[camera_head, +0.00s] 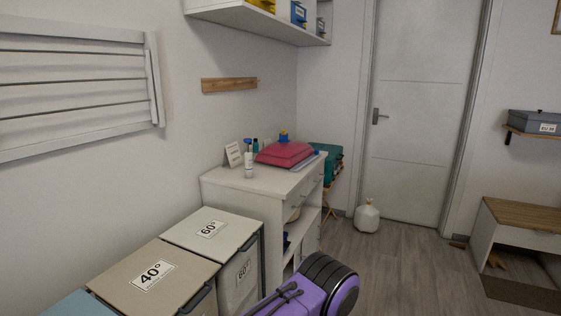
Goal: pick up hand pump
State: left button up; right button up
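I cannot tell for certain which thing is the hand pump. A small blue object (283,136) with a yellowish part sits on top of red, folded-looking items (285,154) on the white cabinet (237,184). A slim white bottle (248,160) with a dark top stands upright to the left of the red items. A small teal bottle (256,146) is behind it. Neither gripper is in view, so I cannot see whether they are open or hold anything.
A beige bin marked 40° (185,262) and a white bin marked 60° (193,225) stand before the cabinet. A white jug (367,216) is on the floor near the closed door (422,150). A bench (525,216) is at right. The floor between is mostly clear.

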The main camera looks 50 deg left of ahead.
aim_at(248, 158)
jog(key=u, duration=0.15)
jog(key=i, duration=1.25)
jog(key=u, duration=1.25)
jog(key=i, duration=0.8)
jog(key=u, duration=1)
